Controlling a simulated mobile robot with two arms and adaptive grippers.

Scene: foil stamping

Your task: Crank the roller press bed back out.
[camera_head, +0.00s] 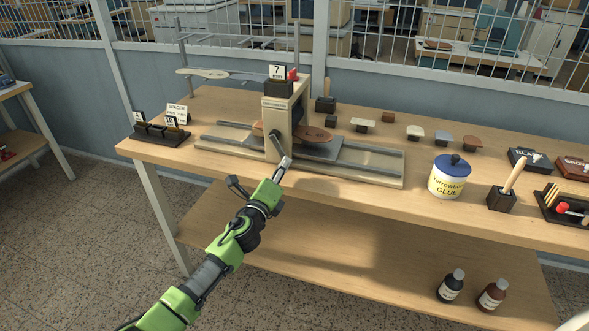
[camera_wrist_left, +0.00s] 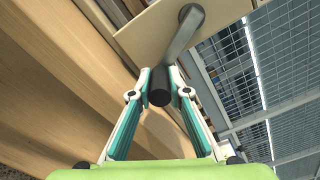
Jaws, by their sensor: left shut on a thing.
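The beige roller press (camera_head: 298,95) stands on the wooden bench, with a "7" card on top. Its grey bed (camera_head: 322,150) lies on the rails, partly under the press body, sticking out to the right. A brown oval piece (camera_head: 316,134) lies on the bed, and some brown shows left of the body. The crank arm (camera_wrist_left: 183,38) runs from the press side to a dark handle (camera_wrist_left: 159,86). My left gripper (camera_head: 284,165) is at the press front, shut on that handle, as the left wrist view (camera_wrist_left: 160,90) shows. My right gripper is out of view.
The rails (camera_head: 370,168) extend both ways along the bench (camera_head: 415,200). A black rack (camera_head: 160,134) stands left. A glue pot (camera_head: 449,178), a brush holder (camera_head: 501,199) and several stamps stand right. A wire-mesh partition stands behind. Two bottles sit on the lower shelf.

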